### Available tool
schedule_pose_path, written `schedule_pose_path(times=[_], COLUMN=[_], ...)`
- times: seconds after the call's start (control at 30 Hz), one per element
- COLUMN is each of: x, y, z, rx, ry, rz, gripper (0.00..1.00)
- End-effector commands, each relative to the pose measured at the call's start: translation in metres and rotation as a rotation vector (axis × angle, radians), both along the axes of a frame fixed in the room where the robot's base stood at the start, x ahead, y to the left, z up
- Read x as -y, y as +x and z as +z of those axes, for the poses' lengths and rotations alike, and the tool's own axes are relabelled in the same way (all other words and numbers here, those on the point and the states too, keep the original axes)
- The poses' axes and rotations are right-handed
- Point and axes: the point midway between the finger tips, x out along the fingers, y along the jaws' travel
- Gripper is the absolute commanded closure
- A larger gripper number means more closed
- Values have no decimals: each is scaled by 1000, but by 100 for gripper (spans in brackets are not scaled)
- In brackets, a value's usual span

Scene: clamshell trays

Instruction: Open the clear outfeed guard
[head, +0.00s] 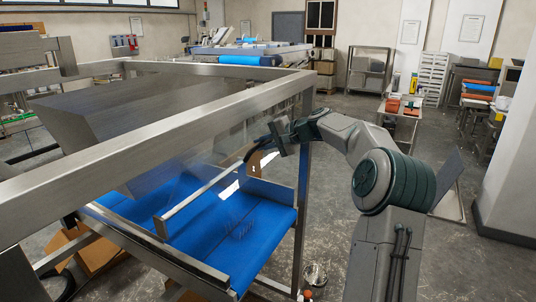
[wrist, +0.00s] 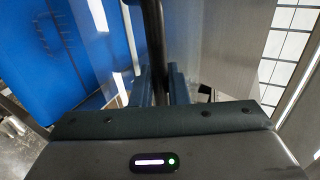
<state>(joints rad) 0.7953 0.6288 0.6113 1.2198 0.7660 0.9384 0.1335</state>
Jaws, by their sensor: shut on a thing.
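The clear outfeed guard (head: 152,183) is a see-through panel in the steel machine frame, with a pale metal rail (head: 198,195) along its lower edge. The rail shows above the blue belt (head: 232,232); I cannot tell how far the panel is swung. My gripper (head: 272,139) is at the rail's far right end, by a dark curved handle (head: 256,150). In the wrist view the dark handle bar (wrist: 154,40) runs between the two fingers of my gripper (wrist: 161,82), which are shut on it. The fingertips' contact is partly hidden.
A thick steel frame beam (head: 190,122) crosses above the guard, and a frame post (head: 304,190) stands near my arm. A metal bowl (head: 315,274) is low beside the frame. A shelf rack (head: 368,68) and a cart (head: 402,115) stand behind.

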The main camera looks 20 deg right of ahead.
Motion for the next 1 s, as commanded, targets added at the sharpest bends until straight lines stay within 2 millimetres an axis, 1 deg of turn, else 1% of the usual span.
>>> schedule_pose_path(times=[0.03, 0.1, 0.3, 0.5, 0.83, 0.87, 0.9, 0.93, 1.0], x=[-5, -11, -24, -30, -33, -33, -33, -34, -34], y=[4, 8, 15, 19, 19, 19, 19, 19, 19], z=[13, 20, 31, 34, 34, 34, 33, 33, 33], rx=[4, 4, 5, 5, 5, 5, 4, 4, 3], ry=[0, 0, -1, -1, -1, -1, -2, -1, -2], rz=[-2, -2, 1, 4, 8, 8, 8, 9, 9], gripper=[100, 100, 100, 100, 100, 83, 72, 67, 67])
